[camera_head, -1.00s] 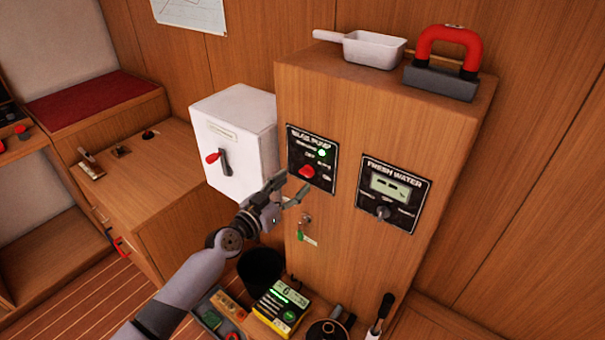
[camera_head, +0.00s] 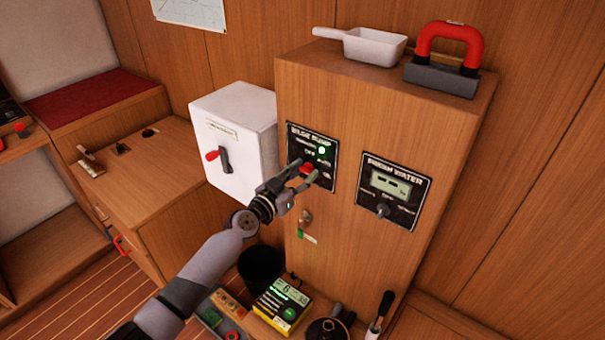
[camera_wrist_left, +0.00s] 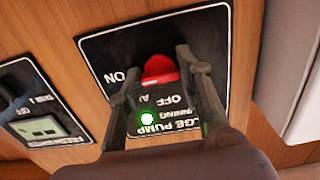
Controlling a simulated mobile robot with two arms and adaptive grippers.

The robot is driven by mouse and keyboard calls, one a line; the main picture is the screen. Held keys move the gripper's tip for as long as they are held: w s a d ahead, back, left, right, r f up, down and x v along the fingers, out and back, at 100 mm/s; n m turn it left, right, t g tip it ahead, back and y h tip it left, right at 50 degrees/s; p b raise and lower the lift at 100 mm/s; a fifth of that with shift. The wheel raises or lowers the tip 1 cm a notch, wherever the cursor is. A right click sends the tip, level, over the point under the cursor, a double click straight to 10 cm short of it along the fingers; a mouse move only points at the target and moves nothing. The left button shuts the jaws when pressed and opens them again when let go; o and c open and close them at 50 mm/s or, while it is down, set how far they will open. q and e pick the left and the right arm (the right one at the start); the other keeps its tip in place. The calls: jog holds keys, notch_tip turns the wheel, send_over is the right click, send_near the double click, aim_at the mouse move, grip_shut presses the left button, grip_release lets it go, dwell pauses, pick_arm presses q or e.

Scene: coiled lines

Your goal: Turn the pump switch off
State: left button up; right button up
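The bilge pump panel (camera_head: 324,178) is a black plate on the front of the wooden cabinet, with a lit green lamp. Its red switch knob (camera_head: 307,170) sits low on the panel. My left gripper (camera_head: 302,172) is at the knob, its fingers spread to either side. In the left wrist view the red knob (camera_wrist_left: 160,70) shows between the two fingertips (camera_wrist_left: 158,72) of the open gripper, upside down. A gap seems to show beside the left finger; contact with the right finger cannot be told. My right gripper is not in view.
The fresh water panel (camera_head: 394,190) is to the right. A white box (camera_head: 235,140) with a red-handled lever stands to the left. A key with a green tag (camera_head: 305,228) hangs below. A yellow meter (camera_head: 283,305) and a dark bin (camera_head: 261,268) are lower down.

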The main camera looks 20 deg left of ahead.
pick_arm(q)
jog(key=c, duration=0.6)
jog(key=shift+n, duration=0.3)
jog(key=shift+c, duration=0.2)
jog(key=shift+n+b, duration=0.45)
jog(key=shift+n, duration=8.15)
jog(key=o, duration=1.2)
jog(key=shift+c, duration=0.2)
